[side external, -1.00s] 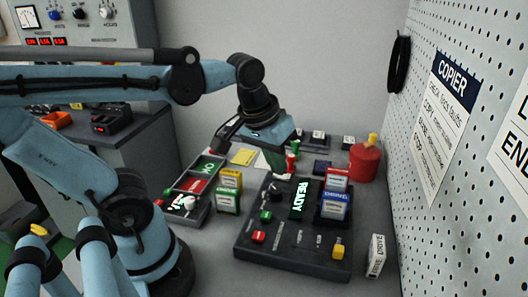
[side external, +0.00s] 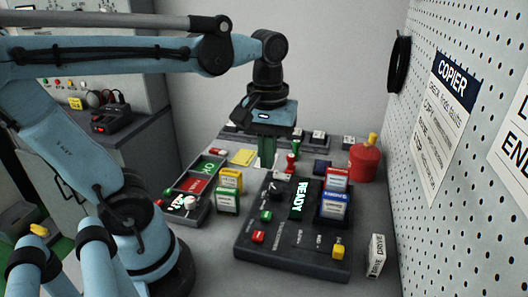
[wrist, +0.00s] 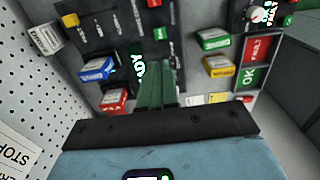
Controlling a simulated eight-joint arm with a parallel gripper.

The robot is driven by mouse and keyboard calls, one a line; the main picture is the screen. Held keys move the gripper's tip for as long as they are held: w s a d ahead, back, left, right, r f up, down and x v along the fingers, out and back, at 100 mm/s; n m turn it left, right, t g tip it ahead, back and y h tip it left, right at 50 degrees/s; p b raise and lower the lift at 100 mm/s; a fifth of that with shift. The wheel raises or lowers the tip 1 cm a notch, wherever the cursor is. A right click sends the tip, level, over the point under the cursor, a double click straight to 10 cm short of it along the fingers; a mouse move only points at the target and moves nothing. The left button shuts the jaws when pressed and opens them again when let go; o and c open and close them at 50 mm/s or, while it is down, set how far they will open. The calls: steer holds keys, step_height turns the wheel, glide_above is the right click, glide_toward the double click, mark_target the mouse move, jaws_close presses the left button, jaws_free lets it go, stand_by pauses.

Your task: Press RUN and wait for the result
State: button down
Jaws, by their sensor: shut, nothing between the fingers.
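The dark control panel (side external: 285,262) lies on the bench, with a lit screen reading READY (side external: 301,198). On its left side are a green button (side external: 266,216) and a red button (side external: 258,237); a yellow one (side external: 338,251) sits at its front right. Their small labels are too small to read, so I cannot tell which is RUN. My gripper (side external: 266,163) is shut and empty, its green fingers pointing down above the bench behind the panel, apart from the buttons. In the wrist view the fingers (wrist: 157,97) partly cover the screen (wrist: 138,68).
Blue (side external: 333,206) and red (side external: 336,179) labelled cartridges stand on the panel's right. Yellow (side external: 231,180) and green (side external: 228,201) ones stand left, beside a sorting tray (side external: 176,207). A red canister (side external: 364,162) and pegboard wall (side external: 455,190) bound the right.

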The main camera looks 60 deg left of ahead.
mark_target(267, 214)
steer(key=shift+f, duration=6.25)
steer(key=shift+f, duration=1)
steer(key=shift+r, duration=0.15)
step_height(267, 214, up, 14)
steer(key=shift+r, duration=0.1)
steer(key=w+f+m+t, duration=0.1)
steer(key=m+t, duration=0.1)
steer(key=m, duration=0.1)
steer(key=w+f+m+t, duration=0.1)
steer(key=m+t, duration=0.1)
steer(key=m, duration=0.1)
steer(key=w+f+m+t, duration=0.1)
steer(key=f+m+t, duration=0.1)
steer(key=m+t, duration=0.1)
steer(key=shift+w+d, duration=0.2)
steer(key=shift+d, duration=0.2)
